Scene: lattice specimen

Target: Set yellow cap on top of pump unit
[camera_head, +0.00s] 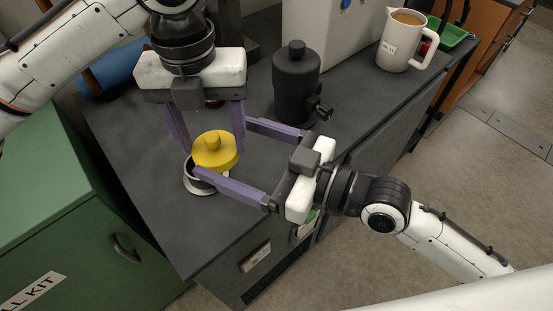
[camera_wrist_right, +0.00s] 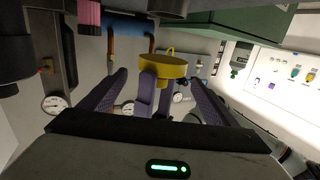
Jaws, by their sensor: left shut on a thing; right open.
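The yellow cap (camera_head: 224,155), a round disc with a knob on top, is between the fingers of my left gripper (camera_head: 211,148), which is shut on it from above. It also shows in the right wrist view (camera_wrist_right: 163,67). My right gripper (camera_head: 226,148) is open, with one finger on each side of the cap; I cannot tell whether they touch it. A white-rimmed round thing (camera_head: 191,181) lies partly hidden below the cap. A dark cylinder with a top knob and side fitting (camera_head: 294,88) stands behind to the right. I cannot tell which one is the pump unit.
The dark bench top (camera_head: 140,150) is clear at left and front. A white jug (camera_head: 399,45) of brown liquid and a green tray (camera_head: 453,35) stand at the back right. A green cabinet (camera_head: 60,190) is at left. A blue cylinder (camera_head: 118,68) lies at the back left.

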